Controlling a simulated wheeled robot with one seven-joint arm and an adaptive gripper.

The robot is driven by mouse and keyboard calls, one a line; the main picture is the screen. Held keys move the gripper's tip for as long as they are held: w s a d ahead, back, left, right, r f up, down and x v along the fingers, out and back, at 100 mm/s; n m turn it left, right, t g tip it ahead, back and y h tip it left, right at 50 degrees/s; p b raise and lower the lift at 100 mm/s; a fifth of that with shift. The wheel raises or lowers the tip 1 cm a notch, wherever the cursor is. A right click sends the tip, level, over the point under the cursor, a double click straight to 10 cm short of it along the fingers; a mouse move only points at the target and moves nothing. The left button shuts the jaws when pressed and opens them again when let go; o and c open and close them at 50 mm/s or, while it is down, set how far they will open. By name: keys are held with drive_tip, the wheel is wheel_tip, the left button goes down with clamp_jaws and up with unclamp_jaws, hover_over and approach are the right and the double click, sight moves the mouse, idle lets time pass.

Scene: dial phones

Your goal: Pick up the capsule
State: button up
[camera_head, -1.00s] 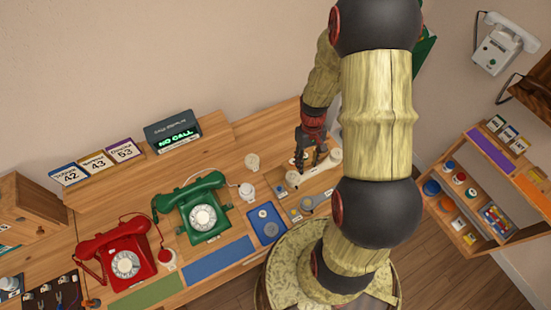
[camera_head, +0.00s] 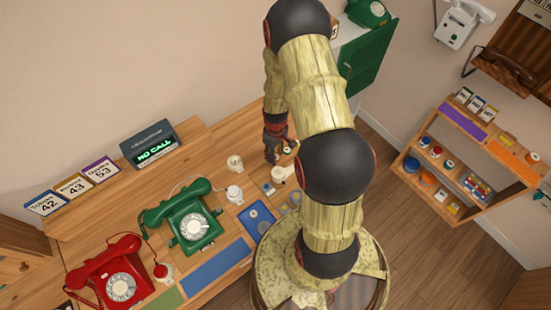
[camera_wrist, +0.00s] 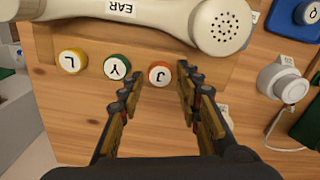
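Three small round labelled pieces lie in a row on the wooden desk in the wrist view: a yellow-rimmed one marked L (camera_wrist: 72,62), a green-rimmed one marked Y (camera_wrist: 117,67) and an orange-rimmed one marked J (camera_wrist: 159,76). I cannot tell which is the capsule. My gripper (camera_wrist: 161,75) is open and empty, its two fingertips either side of the J piece in the picture; contact cannot be told. A cream handset marked EAR (camera_wrist: 150,16) lies just beyond the pieces. In the head view my gripper (camera_head: 274,152) is low over the desk, partly blurred by distance.
A white knob-like part (camera_wrist: 284,80) with a cord sits right of my gripper, near a blue tray (camera_wrist: 296,22). A green phone (camera_head: 192,225) and a red phone (camera_head: 110,275) stand left on the desk.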

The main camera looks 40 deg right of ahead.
drive_tip(key=shift+s+f, duration=0.1)
drive_tip(key=shift+f, duration=0.35)
drive_tip(key=shift+c, duration=0.5)
drive_tip(key=c, duration=0.7)
drive_tip(key=shift+r, duration=0.1)
